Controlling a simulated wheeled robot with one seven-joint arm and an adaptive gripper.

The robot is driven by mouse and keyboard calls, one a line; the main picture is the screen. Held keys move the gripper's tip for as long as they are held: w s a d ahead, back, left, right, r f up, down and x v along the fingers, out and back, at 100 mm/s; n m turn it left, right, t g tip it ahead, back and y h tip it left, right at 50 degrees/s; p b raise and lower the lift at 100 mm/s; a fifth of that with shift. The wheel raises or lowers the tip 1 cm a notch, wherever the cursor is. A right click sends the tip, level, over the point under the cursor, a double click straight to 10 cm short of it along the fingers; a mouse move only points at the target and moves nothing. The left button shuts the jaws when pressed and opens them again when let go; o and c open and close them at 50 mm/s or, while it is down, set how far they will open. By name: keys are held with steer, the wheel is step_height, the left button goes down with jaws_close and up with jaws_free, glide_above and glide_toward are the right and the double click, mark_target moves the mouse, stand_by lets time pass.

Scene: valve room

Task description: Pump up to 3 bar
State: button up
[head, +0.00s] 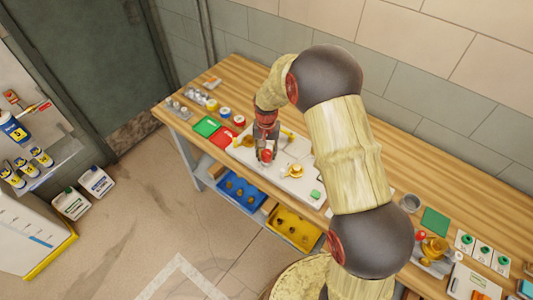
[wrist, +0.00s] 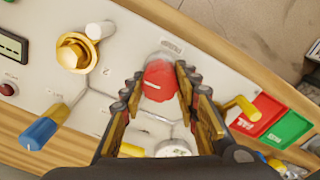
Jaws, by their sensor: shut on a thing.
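A white panel (head: 277,178) with pump fittings lies on the wooden bench, and its surface fills much of the wrist view (wrist: 215,60). My gripper (head: 265,149) is over the left part of the panel, shut on a red knob (head: 266,156). In the wrist view the red knob (wrist: 158,82) with a white mark sits between the two fingers of my gripper (wrist: 158,90). A round white gauge-like face (wrist: 174,148) lies behind the knob, partly hidden by my gripper, and its reading is not legible. A dark digital display (wrist: 12,45) is at the left edge, also unreadable.
On the panel are a brass fitting (wrist: 76,54), a blue-handled lever (wrist: 40,132) and a yellow lever (wrist: 240,106). Red (wrist: 258,114) and green (wrist: 288,128) trays lie beside it. Blue (head: 240,190) and yellow (head: 296,229) bins sit below the bench. Floor in front is clear.

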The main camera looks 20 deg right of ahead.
mark_target(267, 152)
steer(key=shift+m, duration=0.3)
steer(key=o, duration=1.1)
steer(key=shift+c, duration=0.2)
steer(key=shift+o, duration=0.5)
step_height(267, 152, up, 12)
